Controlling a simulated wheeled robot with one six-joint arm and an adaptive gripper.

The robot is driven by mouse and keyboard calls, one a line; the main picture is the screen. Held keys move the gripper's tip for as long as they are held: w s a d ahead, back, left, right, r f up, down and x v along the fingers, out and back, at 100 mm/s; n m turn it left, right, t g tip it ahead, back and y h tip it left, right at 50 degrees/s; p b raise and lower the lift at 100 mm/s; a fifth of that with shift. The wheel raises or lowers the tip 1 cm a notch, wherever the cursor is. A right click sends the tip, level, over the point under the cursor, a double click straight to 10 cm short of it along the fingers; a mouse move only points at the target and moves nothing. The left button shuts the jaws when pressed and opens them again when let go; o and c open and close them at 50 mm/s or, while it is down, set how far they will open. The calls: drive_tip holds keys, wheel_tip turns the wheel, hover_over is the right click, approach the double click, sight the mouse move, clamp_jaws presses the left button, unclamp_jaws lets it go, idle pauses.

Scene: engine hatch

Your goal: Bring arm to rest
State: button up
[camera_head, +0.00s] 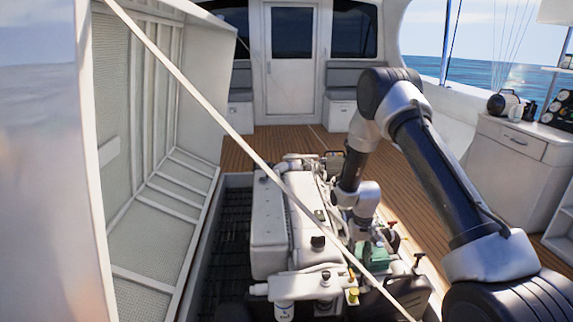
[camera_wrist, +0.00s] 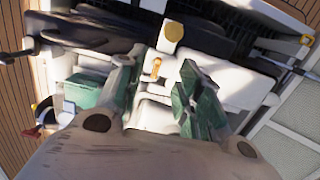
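My arm (camera_head: 430,165) arches over the open engine hatch, with its wrist pointing down at the right side of the white engine (camera_head: 300,225). My gripper (camera_head: 375,250) is low among the engine parts, partly hidden in the head view. In the wrist view my gripper (camera_wrist: 157,88) has its two green-padded fingers spread apart, with nothing held between them. The white engine top and a small orange-yellow part (camera_wrist: 153,68) show beyond the gap. I cannot tell whether the fingers touch anything.
The raised hatch lid (camera_head: 150,190) stands on the left. A pale strut (camera_head: 215,110) crosses diagonally in front of the engine. A white cabinet (camera_head: 510,165) carrying several items stands at the right. Wooden deck (camera_head: 290,142) lies clear behind the hatch, before the cabin door (camera_head: 292,60).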

drive_tip(key=s+d+r+t, duration=0.1)
drive_tip(key=s+r, duration=0.9)
drive_tip(key=r, duration=0.5)
drive_tip(key=s+d+r+t, duration=0.2)
drive_tip(key=s+r, duration=0.9)
drive_tip(key=r, duration=0.3)
drive_tip(key=s+d+r+t, duration=0.1)
drive_tip(key=s+r+t, duration=0.1)
drive_tip(key=s+r, duration=0.8)
wheel_tip(320, 180, up, 6)
drive_tip(key=shift+s+d+f, duration=0.15)
drive_tip(key=shift+d, duration=0.15)
